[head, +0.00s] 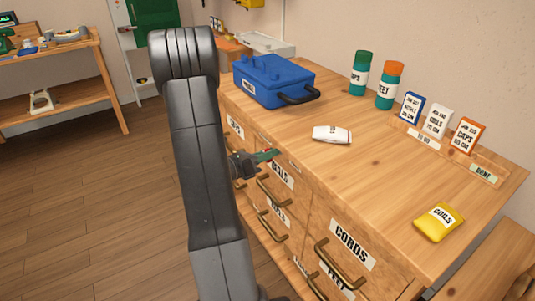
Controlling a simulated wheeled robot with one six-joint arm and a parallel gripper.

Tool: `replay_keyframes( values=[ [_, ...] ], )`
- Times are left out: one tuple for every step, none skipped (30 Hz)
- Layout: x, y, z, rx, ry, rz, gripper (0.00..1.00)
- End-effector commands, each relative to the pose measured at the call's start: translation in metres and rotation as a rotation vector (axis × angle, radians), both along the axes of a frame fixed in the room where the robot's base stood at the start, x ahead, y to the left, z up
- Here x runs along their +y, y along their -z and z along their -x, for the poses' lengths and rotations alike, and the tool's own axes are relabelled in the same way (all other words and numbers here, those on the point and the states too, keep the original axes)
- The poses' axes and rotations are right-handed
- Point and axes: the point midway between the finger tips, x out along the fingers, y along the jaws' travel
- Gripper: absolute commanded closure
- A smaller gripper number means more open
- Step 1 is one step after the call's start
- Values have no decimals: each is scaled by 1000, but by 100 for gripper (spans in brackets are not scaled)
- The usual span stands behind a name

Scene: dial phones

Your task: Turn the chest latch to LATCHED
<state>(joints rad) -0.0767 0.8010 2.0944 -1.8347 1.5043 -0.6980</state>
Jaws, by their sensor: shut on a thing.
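The wooden chest (395,205) has labelled drawers with brass handles on its front. My gripper (249,163) is dark and small in view, right beside this piece. It is shut at the latch, and its fingertips are partly hidden. My own arm stands in front and covers the left part of the chest front. The latch's pointer and any wording on it are too small to read.
On the chest top are a blue case (272,80), a white packet (332,134), two jars (359,75) (389,88), several upright cards (437,121) and a yellow packet (438,221). Drawer handles (341,264) stick out below. The wooden floor (85,215) at left is clear.

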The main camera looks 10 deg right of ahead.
Motion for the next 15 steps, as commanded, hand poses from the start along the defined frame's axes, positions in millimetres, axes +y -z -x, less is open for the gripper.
replay_keyframes(
  values=[
    [0, -1, 0, 8, 0, 3, 100],
    [0, -2, 0, 15, 0, 5, 100],
    [0, -2, 0, 30, 0, 11, 100],
    [0, -3, 0, 45, 0, 16, 100],
    [0, -4, 0, 63, 0, 23, 100],
    [0, -5, -1, 89, 0, 32, 100],
    [0, -5, -1, 113, 0, 41, 100],
    [0, -5, -1, 133, 1, 49, 100],
    [0, -5, -1, 164, 0, 59, 100],
    [0, -5, -1, 185, 0, 67, 100],
    [0, -5, -1, 206, 0, 75, 100],
    [0, -4, -1, 230, 0, 84, 100],
    [0, -4, -1, 249, 0, 91, 100],
    [0, -3, -2, 263, 0, 96, 100],
    [0, -3, -2, 281, 0, 102, 100]
  ],
)
